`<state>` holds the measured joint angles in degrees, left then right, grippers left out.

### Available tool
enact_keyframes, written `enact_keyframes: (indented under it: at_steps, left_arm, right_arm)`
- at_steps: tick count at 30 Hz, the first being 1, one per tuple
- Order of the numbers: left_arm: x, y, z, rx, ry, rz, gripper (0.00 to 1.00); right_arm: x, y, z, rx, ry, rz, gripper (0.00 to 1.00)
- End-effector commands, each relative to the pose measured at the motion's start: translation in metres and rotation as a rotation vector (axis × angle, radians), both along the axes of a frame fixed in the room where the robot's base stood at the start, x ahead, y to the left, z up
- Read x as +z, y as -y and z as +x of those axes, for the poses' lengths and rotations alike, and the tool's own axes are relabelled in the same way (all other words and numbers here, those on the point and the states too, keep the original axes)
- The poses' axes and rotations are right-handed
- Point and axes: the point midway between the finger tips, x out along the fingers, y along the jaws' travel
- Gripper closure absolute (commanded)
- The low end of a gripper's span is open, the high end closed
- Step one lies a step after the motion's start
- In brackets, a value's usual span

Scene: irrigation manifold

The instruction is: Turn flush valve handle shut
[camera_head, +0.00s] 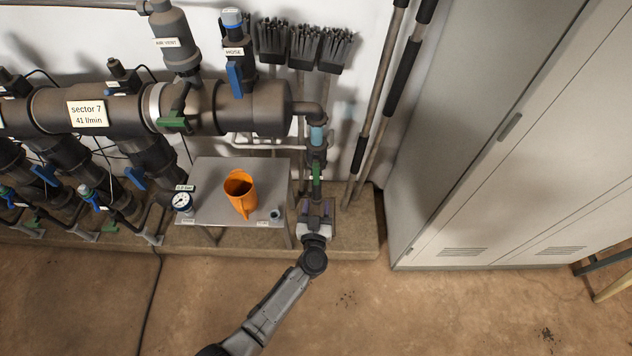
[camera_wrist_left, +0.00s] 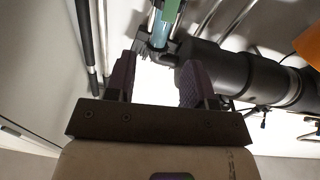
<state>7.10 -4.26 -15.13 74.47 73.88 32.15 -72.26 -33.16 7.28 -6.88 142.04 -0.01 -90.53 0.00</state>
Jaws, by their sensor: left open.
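The flush valve at the end of the manifold shows as a dark body on the vertical outlet pipe, below a light blue section (camera_head: 317,135). Its green handle (camera_head: 317,178) points down along the pipe. My left gripper (camera_head: 317,205) is just below the handle, open, with nothing seen between its fingers. In the left wrist view, the two purple-padded fingers (camera_wrist_left: 157,75) stand apart, and part of a green piece (camera_wrist_left: 171,10), likely the handle, shows beyond them at the top edge. Contact between fingers and handle cannot be told. My right gripper is not in view.
A small grey table (camera_head: 210,205) with an orange jug (camera_head: 240,190) and a pressure gauge (camera_head: 182,201) stands left of the gripper. The brown manifold (camera_head: 240,108) runs above. Poles (camera_head: 375,110) lean right of the valve, before a grey cabinet (camera_head: 480,150). Floor in front is clear.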

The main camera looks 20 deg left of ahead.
Motion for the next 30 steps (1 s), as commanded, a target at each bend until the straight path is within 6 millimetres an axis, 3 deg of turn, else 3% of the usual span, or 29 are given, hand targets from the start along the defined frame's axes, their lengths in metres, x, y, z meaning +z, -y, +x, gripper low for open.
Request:
enact_keyframes:
  at_steps: [1, 8, 21, 30]
  left_arm:
    - [-0.012, -0.001, 0.002, 0.021, -0.005, 0.003, 0.51]
    - [-0.022, -0.01, 0.014, 0.067, -0.016, 0.009, 0.51]
    - [-0.024, -0.035, 0.087, 0.068, -0.017, 0.011, 0.51]
    - [-0.023, -0.047, 0.123, 0.067, -0.018, 0.009, 0.51]
  right_arm:
    - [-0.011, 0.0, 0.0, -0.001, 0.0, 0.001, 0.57]
    - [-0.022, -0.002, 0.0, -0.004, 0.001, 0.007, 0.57]
    - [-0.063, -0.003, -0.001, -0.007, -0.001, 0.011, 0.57]
    - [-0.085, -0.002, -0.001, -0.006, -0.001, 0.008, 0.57]
